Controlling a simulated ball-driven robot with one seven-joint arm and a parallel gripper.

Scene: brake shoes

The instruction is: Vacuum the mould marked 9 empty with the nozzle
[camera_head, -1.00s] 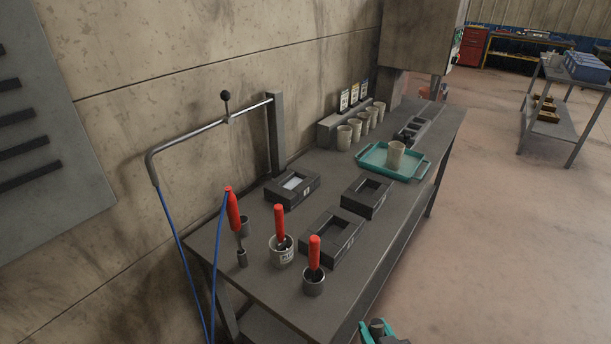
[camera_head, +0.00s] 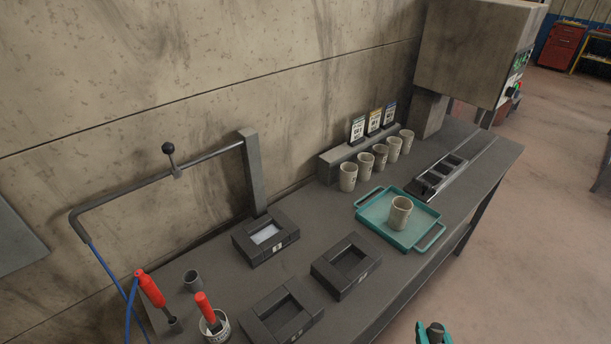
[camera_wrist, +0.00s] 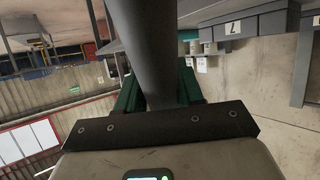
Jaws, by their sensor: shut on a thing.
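Three dark square moulds are on the bench in the head view. The back-left mould (camera_head: 247,247) has a pale patch inside; the right mould (camera_head: 330,283) and front mould (camera_head: 262,335) look dark inside. Their label digits are too small to read. A red-handled tool (camera_head: 150,289) with a blue hose stands in a holder at lower left; I cannot tell whether it is the nozzle. My gripper (camera_head: 432,333) shows only partly at the bottom edge. In the wrist view its teal fingers (camera_wrist: 158,92) are shut on a dark grey tube (camera_wrist: 145,40), its far end cut off.
A red handle (camera_head: 203,303) stands in a cup at lower left. A teal tray (camera_head: 375,215) bears one cup (camera_head: 400,212). Several cups stand by a rack with three cards (camera_head: 374,122). A slotted dark fixture (camera_head: 440,175) lies beyond the tray. Floor right of the bench is clear.

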